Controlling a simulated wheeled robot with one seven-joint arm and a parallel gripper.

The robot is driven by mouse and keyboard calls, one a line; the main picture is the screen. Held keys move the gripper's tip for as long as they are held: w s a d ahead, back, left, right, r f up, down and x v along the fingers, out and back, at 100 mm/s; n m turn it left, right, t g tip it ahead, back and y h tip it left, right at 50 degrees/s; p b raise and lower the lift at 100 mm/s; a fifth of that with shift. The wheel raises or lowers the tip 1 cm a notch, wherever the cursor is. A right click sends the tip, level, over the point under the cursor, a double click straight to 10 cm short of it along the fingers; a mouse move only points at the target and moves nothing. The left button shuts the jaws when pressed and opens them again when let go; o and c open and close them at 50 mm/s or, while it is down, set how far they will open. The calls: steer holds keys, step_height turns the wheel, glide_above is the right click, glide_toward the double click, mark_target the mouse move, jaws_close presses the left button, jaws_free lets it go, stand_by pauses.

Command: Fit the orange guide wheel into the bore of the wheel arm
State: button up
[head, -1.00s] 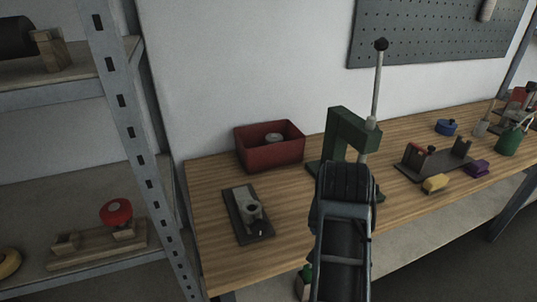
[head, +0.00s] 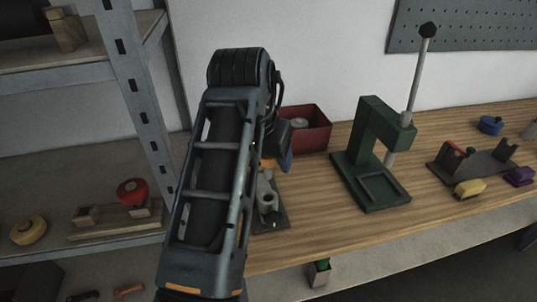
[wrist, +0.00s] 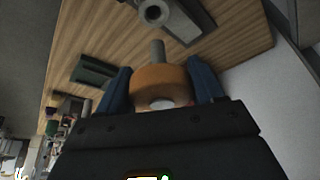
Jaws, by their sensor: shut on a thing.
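My gripper (wrist: 160,88) is shut on the orange guide wheel (wrist: 150,78), with one blue finger on each side of it. A grey pin sticks out of the wheel towards the wheel arm. The wheel arm (wrist: 168,15) is a light grey part with a round bore, partly cut off at the top of the wrist view. The pin tip looks apart from the bore. In the head view the wheel arm (head: 268,201) stands on a dark plate on the bench, partly behind my arm. There my gripper (head: 286,160) is mostly hidden and hangs above and behind it.
A red bin (head: 309,130) with a grey part inside stands behind, close to my gripper. A green press (head: 372,150) stands to the right on the bench (head: 330,225). A metal shelf (head: 130,80) is at the left. The bench between plate and press is clear.

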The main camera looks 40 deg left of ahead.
mark_target(267, 174)
steer(key=shift+s+f, duration=0.1)
steer(key=shift+f+b, duration=0.9)
steer(key=shift+f, duration=1.45)
steer(key=shift+p, duration=0.95)
steer(key=shift+f+b, duration=0.85)
steer(key=shift+f, duration=1.35)
steer(key=o, duration=1.2)
steer(key=b+v, duration=0.1)
steer(key=v, duration=0.6)
steer(key=shift+r, duration=0.4)
steer(key=shift+s, duration=0.15)
